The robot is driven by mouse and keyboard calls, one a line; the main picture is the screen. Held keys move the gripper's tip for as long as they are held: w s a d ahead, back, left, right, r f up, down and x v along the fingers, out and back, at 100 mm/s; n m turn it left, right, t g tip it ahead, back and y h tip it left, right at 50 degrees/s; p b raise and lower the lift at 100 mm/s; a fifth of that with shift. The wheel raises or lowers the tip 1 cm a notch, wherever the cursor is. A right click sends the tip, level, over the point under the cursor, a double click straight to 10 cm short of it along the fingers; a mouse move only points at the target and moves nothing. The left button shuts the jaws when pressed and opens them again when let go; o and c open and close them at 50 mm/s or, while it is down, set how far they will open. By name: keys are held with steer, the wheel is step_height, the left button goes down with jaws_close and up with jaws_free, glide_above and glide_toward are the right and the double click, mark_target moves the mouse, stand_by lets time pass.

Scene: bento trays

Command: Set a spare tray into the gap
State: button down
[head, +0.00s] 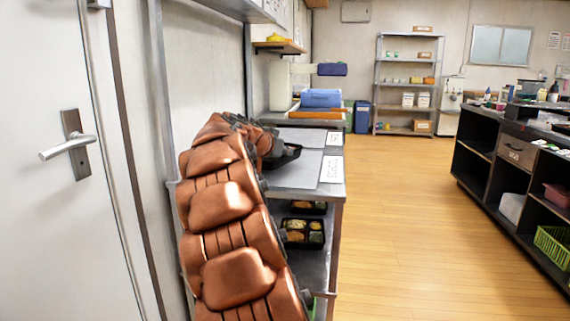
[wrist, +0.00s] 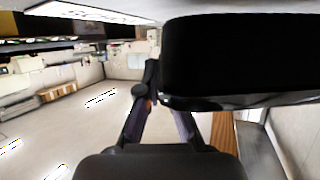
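A black tray (wrist: 240,60) fills the upper right of the wrist view, its glossy rim lying at my gripper's fingertips. My gripper (wrist: 157,100) is shut on this rim; one finger shows left of it, and the other passes partly behind it. In the head view my gripper (head: 270,148) is over the metal counter (head: 339,187), with the dark tray (head: 287,156) at its end, mostly hidden by my arm. Grey mats (head: 297,170) with white labelled cards (head: 331,168) lie on the counter. I cannot make out a gap between trays.
Filled bento trays (head: 302,244) stand on the shelf under the counter. A door (head: 60,220) is at left, and dark shelving (head: 500,165) at right. The wooden floor (head: 420,230) between is clear.

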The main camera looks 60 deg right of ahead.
mark_target(282, 160)
steer(key=shift+w+d, duration=0.1)
steer(key=shift+w, duration=0.1)
steer(key=shift+f+b, duration=0.65)
steer(key=shift+f, duration=1.05)
steer(key=shift+f, duration=0.15)
steer(key=c, duration=1.3)
jaws_free()
steer(key=shift+r, duration=0.2)
steer(key=p+v, duration=0.2)
steer(key=v, duration=1)
steer(key=shift+f, duration=0.2)
